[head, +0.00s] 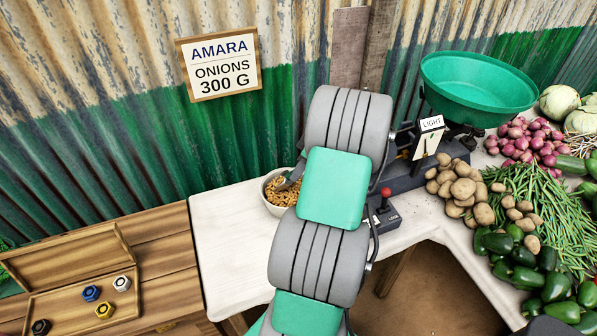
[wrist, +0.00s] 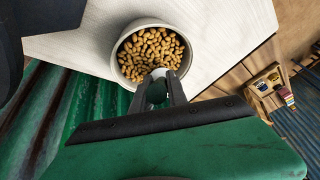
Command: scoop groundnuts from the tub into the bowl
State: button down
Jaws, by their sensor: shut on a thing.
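A round, pale container (head: 283,209) full of groundnuts (head: 286,190) stands on the white-topped table, left of my arm. It also shows in the wrist view (wrist: 118,72), with groundnuts (wrist: 150,52) heaped inside. I cannot tell whether it is the tub or the bowl; no second container of nuts shows. My gripper (wrist: 162,90) is at the container's near rim in the wrist view, shut on a small pale piece, seemingly the scoop (wrist: 158,74). Most of the scoop is hidden. In the head view my arm hides most of my gripper.
A balance with a green pan (head: 478,88) and a "LIGHT" sign (head: 431,123) stands at right. Potatoes (head: 459,190), onions, beans and green peppers lie beyond. A lock box with a red knob (head: 386,193) is right of my arm. A wooden tray (head: 75,270) holds several hex pieces.

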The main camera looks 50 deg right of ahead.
notch_tip(320, 180, up, 10)
jog(key=p, duration=0.6)
jog(key=shift+f+p, duration=0.1)
jog(key=shift+p, duration=0.3)
jog(key=shift+f, duration=0.15)
